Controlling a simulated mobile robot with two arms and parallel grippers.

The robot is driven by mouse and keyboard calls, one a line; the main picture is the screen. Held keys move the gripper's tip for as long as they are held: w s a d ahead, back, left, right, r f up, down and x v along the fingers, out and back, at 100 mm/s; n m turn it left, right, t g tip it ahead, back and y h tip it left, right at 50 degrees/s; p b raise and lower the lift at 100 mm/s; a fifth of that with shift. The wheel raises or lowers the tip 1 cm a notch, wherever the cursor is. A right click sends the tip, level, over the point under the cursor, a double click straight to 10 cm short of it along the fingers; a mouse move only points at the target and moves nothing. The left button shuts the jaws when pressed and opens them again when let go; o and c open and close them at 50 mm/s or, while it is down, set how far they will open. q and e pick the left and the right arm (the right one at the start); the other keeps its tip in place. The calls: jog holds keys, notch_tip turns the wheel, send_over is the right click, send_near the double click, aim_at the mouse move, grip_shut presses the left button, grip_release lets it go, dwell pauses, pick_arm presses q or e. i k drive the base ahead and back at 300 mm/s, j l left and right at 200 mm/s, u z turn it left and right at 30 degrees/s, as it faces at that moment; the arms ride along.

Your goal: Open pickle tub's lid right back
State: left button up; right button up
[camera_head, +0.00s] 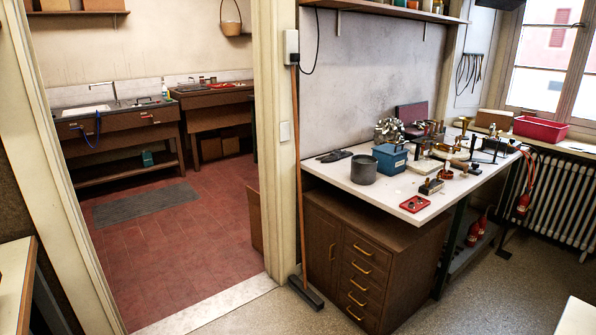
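I cannot tell for sure which thing is the pickle tub. A blue box (389,159) with what looks like a closed top stands on the white workbench (335,172). An open-looking dark grey round pot (363,170) stands just left of it. In the room through the doorway, a dark flat tray-like thing (147,101) lies on the sink counter (113,120), too small to make out. Neither of my grippers is in view.
A doorway with a pale sill (215,305) opens onto a red tiled floor (185,235) with a grey mat (146,205). A broom (306,291) leans by the door frame. A wooden drawer cabinet (360,265) stands under the workbench.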

aim_at(386, 148)
jog(key=i+z, duration=0.1)
jog(key=i, duration=0.45)
jog(key=i+j, duration=0.1)
jog(key=i, duration=0.4)
jog(key=i+j+z, duration=0.15)
jog(key=i, duration=0.4)
jog(key=i+z, duration=0.1)
jog(key=i, duration=0.45)
jog(key=j, duration=0.05)
